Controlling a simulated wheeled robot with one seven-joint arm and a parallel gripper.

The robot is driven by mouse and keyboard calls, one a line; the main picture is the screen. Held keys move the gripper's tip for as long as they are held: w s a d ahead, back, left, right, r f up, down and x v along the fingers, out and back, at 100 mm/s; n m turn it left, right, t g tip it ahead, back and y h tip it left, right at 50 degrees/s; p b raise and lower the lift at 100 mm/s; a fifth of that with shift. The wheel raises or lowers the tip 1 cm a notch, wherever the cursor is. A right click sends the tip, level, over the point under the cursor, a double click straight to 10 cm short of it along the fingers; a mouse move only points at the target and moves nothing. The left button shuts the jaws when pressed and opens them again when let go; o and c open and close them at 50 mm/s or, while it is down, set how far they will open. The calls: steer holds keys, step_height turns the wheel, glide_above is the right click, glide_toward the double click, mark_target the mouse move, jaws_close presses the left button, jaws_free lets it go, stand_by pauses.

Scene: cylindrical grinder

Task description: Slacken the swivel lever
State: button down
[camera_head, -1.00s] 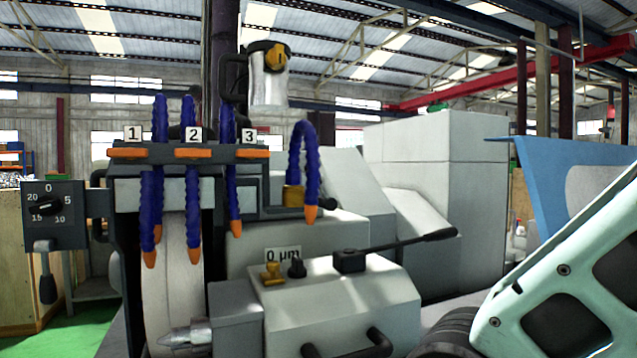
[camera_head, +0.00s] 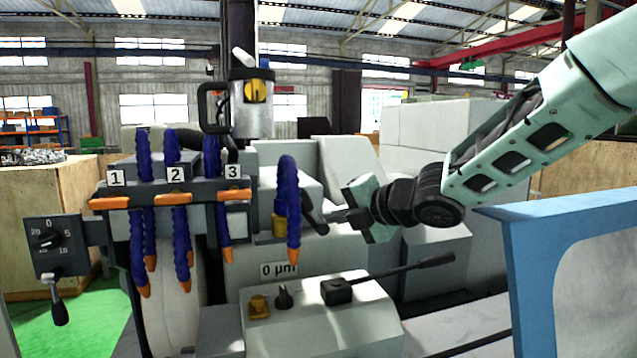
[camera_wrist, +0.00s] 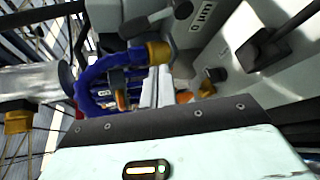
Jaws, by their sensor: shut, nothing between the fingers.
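A dark lever (camera_head: 312,208) stands beside the blue coolant hose, above the "0 µm" plate, in the head view. A long lever with a black knob (camera_head: 425,263) slopes up to the right from the light grey housing. Neither is labelled, so I cannot tell which is the swivel lever. My gripper (camera_head: 332,217) is shut and empty, pointing left with its tips close to the dark lever; I cannot tell if they touch. In the wrist view, the pale fingers of my gripper (camera_wrist: 155,86) lie together near the curved blue hose (camera_wrist: 88,88).
Several blue hoses with orange tips (camera_head: 180,230) hang from the numbered rack left of my gripper. A brass knob (camera_head: 258,306) and a black knob (camera_head: 283,297) sit on the housing below. A blue-framed panel (camera_head: 525,270) stands at the right, under my arm.

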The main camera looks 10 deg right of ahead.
mark_target(310, 210)
steer(key=shift+w+d+r+n+y, duration=0.3)
steer(key=shift+w+r+n, duration=0.05)
steer(key=shift+r+n, duration=0.25)
steer(key=shift+w+d+r+n+y, duration=0.25)
steer(key=shift+w+r+n+y, duration=0.1)
steer(key=shift+r+n, duration=0.25)
steer(key=shift+a+p, duration=0.1)
steer(key=shift+p, duration=0.2)
steer(key=p+x, duration=0.3)
steer(key=x, duration=0.7)
steer(key=shift+p, duration=0.35)
